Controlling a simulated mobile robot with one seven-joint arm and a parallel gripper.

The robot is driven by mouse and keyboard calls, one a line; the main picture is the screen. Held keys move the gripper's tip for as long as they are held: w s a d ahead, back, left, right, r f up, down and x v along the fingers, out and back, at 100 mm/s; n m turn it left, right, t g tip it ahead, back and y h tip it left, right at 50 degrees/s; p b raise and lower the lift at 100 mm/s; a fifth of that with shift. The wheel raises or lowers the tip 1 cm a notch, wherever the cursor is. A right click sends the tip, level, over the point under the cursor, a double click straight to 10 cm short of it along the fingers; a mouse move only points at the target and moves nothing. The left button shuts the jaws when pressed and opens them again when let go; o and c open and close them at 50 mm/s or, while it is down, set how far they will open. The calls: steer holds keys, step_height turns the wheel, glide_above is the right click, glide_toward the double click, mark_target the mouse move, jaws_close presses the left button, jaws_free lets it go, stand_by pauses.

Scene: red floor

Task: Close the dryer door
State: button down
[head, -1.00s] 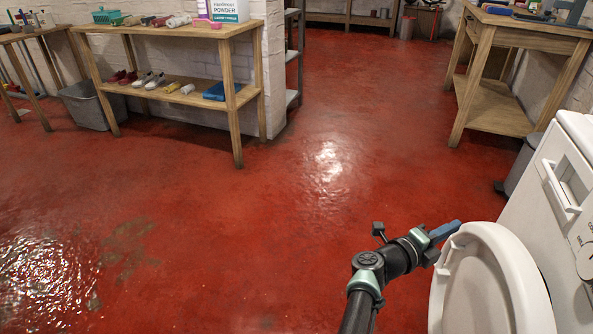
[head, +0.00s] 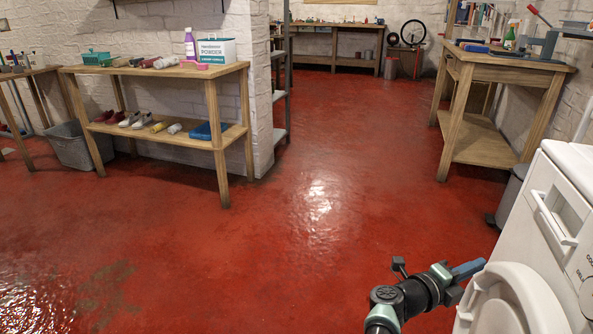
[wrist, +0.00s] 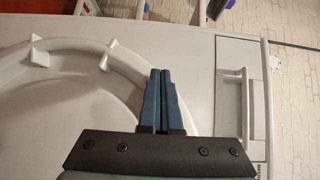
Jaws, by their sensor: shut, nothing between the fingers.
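The dryer (head: 568,200) is a white machine at the right edge of the head view. Its round white door (head: 512,305) shows at the bottom right, swung out from the front. In the wrist view the door's curved rim (wrist: 128,66) fills the left side, and the dryer's front panel (wrist: 197,60) lies behind. My gripper (head: 470,270) is at the upper left edge of the door in the head view. In the wrist view my gripper's blue fingers (wrist: 160,78) are together and empty, beside the rim. I cannot tell whether they touch it.
A wooden table (head: 150,72) with bottles, boxes and shoes stands at the left. A workbench (head: 500,65) stands at the upper right, and a grey bin (head: 512,190) is beside the dryer. The red floor (head: 300,240) in the middle is clear.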

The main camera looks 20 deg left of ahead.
mark_target(490, 267)
steer(key=shift+w+d+b, duration=0.2)
steer(key=shift+d, duration=0.5)
steer(key=shift+w+d+b, duration=0.15)
steer(key=shift+w+d, duration=0.05)
steer(key=shift+d, duration=0.55)
